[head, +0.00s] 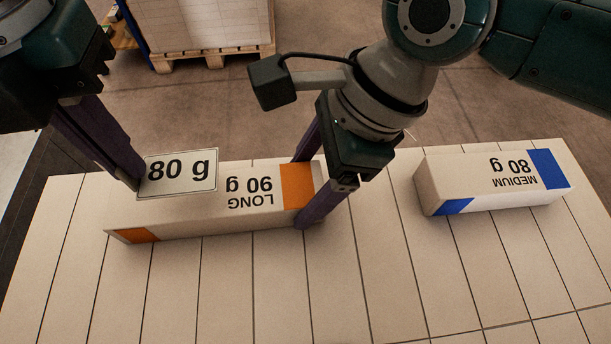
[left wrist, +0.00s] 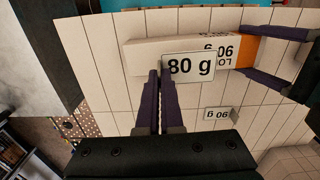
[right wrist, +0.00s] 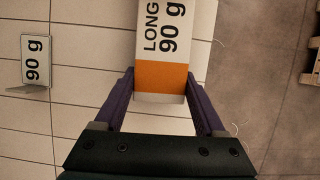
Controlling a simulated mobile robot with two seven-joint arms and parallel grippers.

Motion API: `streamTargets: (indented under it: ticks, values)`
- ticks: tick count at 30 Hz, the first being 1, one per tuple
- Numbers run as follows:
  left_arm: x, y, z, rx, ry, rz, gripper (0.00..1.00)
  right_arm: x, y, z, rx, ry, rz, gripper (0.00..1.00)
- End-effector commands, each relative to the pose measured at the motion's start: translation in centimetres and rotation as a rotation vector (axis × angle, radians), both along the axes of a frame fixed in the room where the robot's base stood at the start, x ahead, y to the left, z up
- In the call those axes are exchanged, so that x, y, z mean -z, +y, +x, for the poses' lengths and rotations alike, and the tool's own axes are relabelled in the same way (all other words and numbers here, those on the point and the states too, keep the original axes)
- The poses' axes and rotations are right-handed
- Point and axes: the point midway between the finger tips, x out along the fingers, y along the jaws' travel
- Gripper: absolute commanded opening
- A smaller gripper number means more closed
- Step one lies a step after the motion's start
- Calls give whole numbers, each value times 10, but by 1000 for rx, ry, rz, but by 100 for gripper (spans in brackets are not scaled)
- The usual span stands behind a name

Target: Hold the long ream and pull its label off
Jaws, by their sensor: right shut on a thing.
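The long ream (head: 180,220) is a white box with orange ends, lying on the pale table. It reads LONG 90 g. A white label (head: 206,179) reading 80 g sits over its top face. In the left wrist view the label (left wrist: 202,67) overhangs one long edge of the ream. My right gripper (head: 312,188) is shut across the ream's orange end, one finger on each side. My left gripper (head: 137,186) has its fingers close together at the label's left edge. I cannot tell whether they pinch it.
A white and blue MEDIUM 80 g ream (head: 495,190) lies to the right on the table. A small 90 g sign (right wrist: 35,60) stands on the table, clear of the long ream. A loaded pallet (head: 215,57) stands on the floor beyond. The table front is clear in the head view.

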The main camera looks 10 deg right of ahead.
Motion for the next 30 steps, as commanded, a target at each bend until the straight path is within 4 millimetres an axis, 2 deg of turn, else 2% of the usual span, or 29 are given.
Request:
streamTargets:
  ticks: [11,22,30]
  values:
    - [-1,0,0,0,0,0,0,0,-1,1,3,-1,-2,6]
    - [-27,0,1,0,-2,0,0,1,-1,1,3,-1,-2,6]
    - [-30,0,0,0,0,1,0,1,-1,1,2,-1,-2,6]
